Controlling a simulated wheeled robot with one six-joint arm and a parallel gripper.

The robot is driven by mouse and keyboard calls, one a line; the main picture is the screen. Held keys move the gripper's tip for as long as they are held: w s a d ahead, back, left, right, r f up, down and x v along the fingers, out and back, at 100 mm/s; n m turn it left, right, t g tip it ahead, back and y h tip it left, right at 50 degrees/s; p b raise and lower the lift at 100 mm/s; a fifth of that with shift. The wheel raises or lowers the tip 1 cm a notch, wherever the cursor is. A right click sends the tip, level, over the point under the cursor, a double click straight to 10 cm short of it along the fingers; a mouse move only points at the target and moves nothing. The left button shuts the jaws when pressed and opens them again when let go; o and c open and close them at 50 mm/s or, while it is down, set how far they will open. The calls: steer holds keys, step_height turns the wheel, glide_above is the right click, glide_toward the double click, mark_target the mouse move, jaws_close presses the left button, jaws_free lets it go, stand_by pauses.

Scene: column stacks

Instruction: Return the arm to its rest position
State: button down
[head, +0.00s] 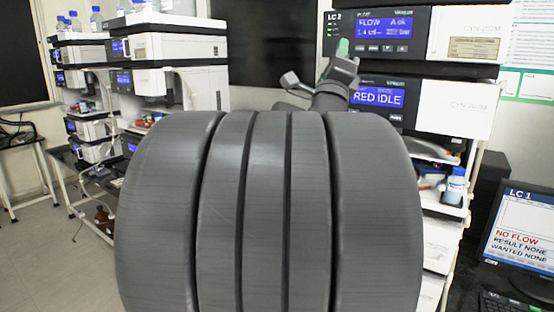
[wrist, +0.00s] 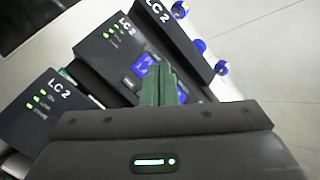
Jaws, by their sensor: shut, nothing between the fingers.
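My gripper (head: 343,47) is raised in front of the LC 2 stack in the head view. Its green fingers are together and hold nothing. In the wrist view the shut fingers (wrist: 160,85) point at the dark LC 2 modules (wrist: 120,52). I cannot tell how far the fingertips are from the module fronts. Large dark grey links of my own arm fill the middle of the head view and hide what is behind them.
The LC 2 upper module (head: 385,32) reads FLOW and the lower display (head: 378,96) reads RED IDLE. Another instrument stack (head: 170,48) with bottles stands at left. An LC 1 monitor (head: 520,235) stands at right. Blue-capped bottles (wrist: 200,46) show in the wrist view. Floor at far left is clear.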

steer(key=w+d, duration=0.1)
steer(key=w+d+b, duration=0.1)
steer(key=w, duration=0.1)
steer(key=w+d, duration=0.1)
steer(key=shift+w+d+f+b, duration=0.2)
steer(key=shift+w+f+b, duration=0.05)
steer(key=shift+w+b, duration=0.15)
stand_by(0.4)
steer(key=shift+b, duration=0.4)
